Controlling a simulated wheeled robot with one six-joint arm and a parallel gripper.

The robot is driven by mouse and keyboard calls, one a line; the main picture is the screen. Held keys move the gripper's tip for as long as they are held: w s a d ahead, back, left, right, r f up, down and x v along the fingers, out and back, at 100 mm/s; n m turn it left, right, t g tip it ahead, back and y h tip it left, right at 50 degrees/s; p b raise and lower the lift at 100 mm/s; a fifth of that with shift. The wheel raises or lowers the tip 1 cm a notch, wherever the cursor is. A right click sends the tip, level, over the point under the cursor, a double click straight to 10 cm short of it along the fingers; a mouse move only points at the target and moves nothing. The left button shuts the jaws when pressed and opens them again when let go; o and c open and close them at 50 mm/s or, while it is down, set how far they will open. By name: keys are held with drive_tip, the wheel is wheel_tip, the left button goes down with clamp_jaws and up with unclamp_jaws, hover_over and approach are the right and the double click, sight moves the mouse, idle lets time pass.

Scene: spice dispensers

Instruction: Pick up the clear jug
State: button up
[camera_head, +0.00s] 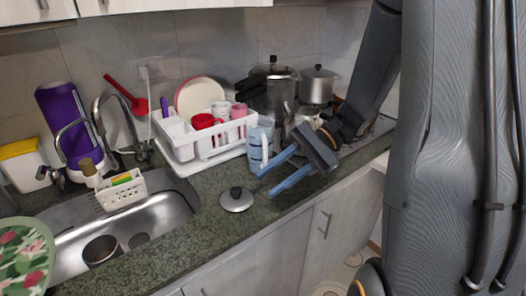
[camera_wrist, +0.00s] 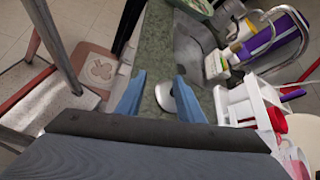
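The clear jug (camera_head: 256,147) stands upright on the dark green counter, at the right front corner of the dish rack in the head view. I cannot make out the jug in the wrist view.
A metal lid (camera_head: 237,199) lies on the counter. A white dish rack (camera_head: 187,151) with cups and a plate stands behind it. Metal pots (camera_head: 317,87) stand at the back right. The sink (camera_head: 160,212) is at left. Bare counter (camera_head: 195,240) lies in front.

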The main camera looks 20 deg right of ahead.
sight(261, 151)
drive_tip(key=w+d+r+m+t+y, duration=0.3)
drive_tip(key=w+d+r+t+y, duration=0.15)
drive_tip(key=w+d, duration=0.2)
drive_tip(key=w+a+f+m, duration=0.1)
drive_tip(key=f+m, duration=0.1)
drive_tip(key=w+f+m+t+b, duration=0.1)
drive_tip(key=f+m, duration=0.1)
drive_tip(key=w+a+f+m+t, duration=0.1)
drive_tip(key=f+m, duration=0.1)
drive_tip(key=shift+a+m+y, duration=0.3)
drive_tip(key=shift+m+y, duration=0.05)
drive_tip(key=shift+m, duration=0.05)
drive_tip(key=p+x, duration=0.2)
drive_tip(key=x, duration=0.4)
drive_tip(key=shift+w+a+f, duration=0.15)
drive_tip(key=shift+w+a, duration=0.15)
clamp_jaws()
idle(0.5)
